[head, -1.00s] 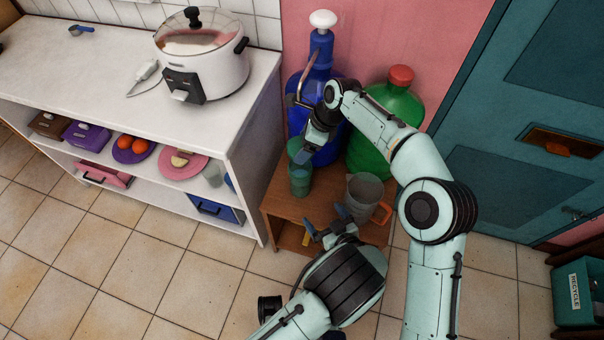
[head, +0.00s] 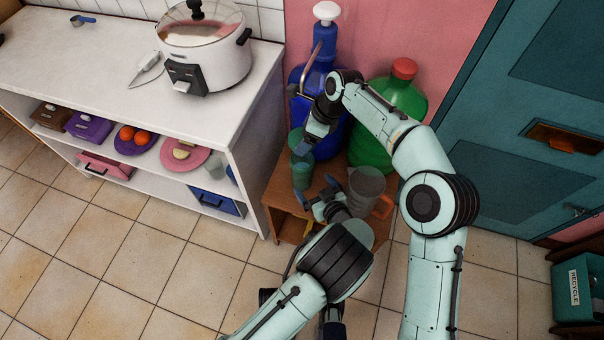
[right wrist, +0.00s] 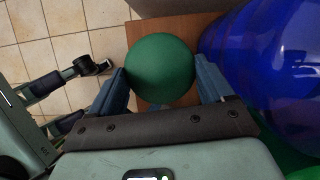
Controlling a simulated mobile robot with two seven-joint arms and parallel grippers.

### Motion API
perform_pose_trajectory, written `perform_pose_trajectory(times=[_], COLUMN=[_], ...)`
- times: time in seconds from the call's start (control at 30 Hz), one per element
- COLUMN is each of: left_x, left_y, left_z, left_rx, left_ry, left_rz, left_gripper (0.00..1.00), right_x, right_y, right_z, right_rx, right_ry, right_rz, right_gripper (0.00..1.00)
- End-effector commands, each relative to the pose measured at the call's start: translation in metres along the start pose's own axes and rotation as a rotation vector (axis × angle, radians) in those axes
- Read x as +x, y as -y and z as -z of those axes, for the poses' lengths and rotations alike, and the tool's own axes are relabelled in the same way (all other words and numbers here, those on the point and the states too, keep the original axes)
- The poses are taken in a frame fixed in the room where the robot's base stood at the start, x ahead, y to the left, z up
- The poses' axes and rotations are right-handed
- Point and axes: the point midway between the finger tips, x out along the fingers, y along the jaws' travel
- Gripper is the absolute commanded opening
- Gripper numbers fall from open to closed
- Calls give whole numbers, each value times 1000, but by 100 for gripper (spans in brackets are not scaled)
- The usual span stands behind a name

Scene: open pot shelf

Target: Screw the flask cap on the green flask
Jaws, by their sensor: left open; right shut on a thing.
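The green flask (head: 302,174) stands upright on the small wooden table in the head view. The dark green flask cap (head: 296,141) is at its top; I cannot tell whether it is seated or just above. My right gripper (head: 305,147) is shut on the cap from above. In the right wrist view the round cap (right wrist: 160,68) sits between both fingers of my right gripper (right wrist: 160,80) and hides the flask below. My left gripper (head: 316,193) is open and empty, just in front of the flask's lower part, with its fingers pointing toward it.
A grey mug (head: 366,186) with an orange handle stands close right of my left gripper. A blue pump bottle (head: 326,55) and a green red-capped jug (head: 403,98) stand behind. A white shelf (head: 235,140) with a cooker (head: 203,50) stands at left.

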Motion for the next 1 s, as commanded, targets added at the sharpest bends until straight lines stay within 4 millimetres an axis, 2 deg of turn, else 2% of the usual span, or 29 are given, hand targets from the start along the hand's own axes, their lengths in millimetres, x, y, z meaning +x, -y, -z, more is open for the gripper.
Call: perform_pose_trajectory(times=[0.2, 0.43, 0.63, 0.93, 1.0], left_x=[41, 75, 87, 88, 88], left_y=[0, 0, 0, -1, -1], left_z=[17, 16, 16, 16, 16], left_rx=[-2, 0, 0, 0, 0], left_ry=[-2, -1, -1, -1, -1], left_rz=[2, 0, -1, -2, -2], left_gripper=[100, 100, 100, 100, 77], right_x=[0, 0, 0, 0, 0], right_y=[0, 0, 0, 0, 0], right_z=[0, 0, 0, 0, 0], right_rx=[0, 0, 0, 0, 0], right_ry=[0, 0, 0, 0, 0], right_rz=[0, 0, 0, 0, 0], right_gripper=[52, 52, 52, 52, 52])
